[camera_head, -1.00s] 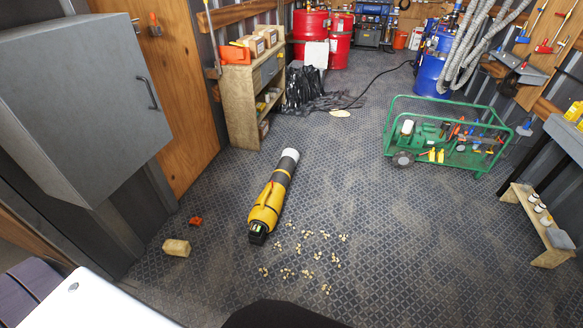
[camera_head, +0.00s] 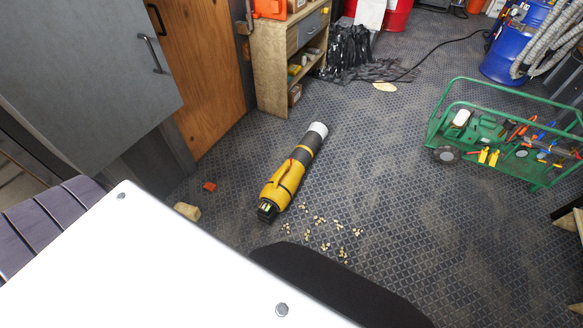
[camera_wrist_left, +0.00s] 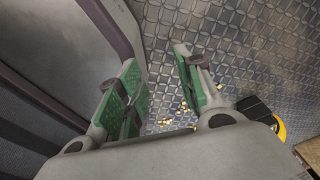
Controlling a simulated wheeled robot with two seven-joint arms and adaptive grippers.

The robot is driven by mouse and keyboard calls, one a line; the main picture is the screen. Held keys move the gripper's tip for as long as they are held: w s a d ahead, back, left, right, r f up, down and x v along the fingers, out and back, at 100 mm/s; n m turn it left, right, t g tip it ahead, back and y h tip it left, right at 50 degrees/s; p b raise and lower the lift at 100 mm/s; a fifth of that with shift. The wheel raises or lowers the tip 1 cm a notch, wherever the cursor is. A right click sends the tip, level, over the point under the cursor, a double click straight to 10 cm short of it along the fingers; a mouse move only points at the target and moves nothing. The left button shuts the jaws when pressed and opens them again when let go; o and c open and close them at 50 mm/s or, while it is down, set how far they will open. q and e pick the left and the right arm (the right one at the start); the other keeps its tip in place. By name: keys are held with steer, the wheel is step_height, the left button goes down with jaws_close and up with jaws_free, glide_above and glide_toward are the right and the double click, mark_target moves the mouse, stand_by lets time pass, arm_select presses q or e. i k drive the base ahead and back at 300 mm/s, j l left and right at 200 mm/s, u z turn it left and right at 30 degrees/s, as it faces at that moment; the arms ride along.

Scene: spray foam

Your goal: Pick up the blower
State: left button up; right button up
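The blower (camera_head: 289,177) is a yellow and black tube with a white end, lying on the patterned metal floor in the head view. Its white end points away to the upper right. In the left wrist view, a yellow and black part of it (camera_wrist_left: 279,131) shows at the lower right, partly cut off by a wooden edge. My left gripper (camera_wrist_left: 160,78) is open, with green pads on its two fingers apart and nothing between them. It is clear of the blower. My right gripper is in neither view.
Several small pale pieces (camera_head: 322,232) lie scattered beside the blower. A wooden shelf (camera_head: 270,75) stands behind. A green cart (camera_head: 505,135) is at the right. Floor between is open.

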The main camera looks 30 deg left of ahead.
mark_target(279, 191)
steer(key=i+l+u, duration=0.1)
steer(key=i+u, duration=0.3)
steer(key=i+l+u, duration=0.2)
steer(key=u, duration=0.15)
steer(key=i+l+u, duration=0.25)
steer(key=u, duration=0.2)
steer(key=i+l+u, duration=0.3)
steer(key=u, duration=0.15)
steer(key=i+l+u, duration=0.2)
steer(key=l+u, duration=0.25)
steer(key=i+l+u, duration=0.1)
steer(key=l+u, duration=0.6)
steer(key=l, duration=0.4)
steer(key=l+u, duration=0.3)
steer(key=l, duration=0.4)
steer(key=k+j, duration=0.15)
steer(key=k, duration=0.5)
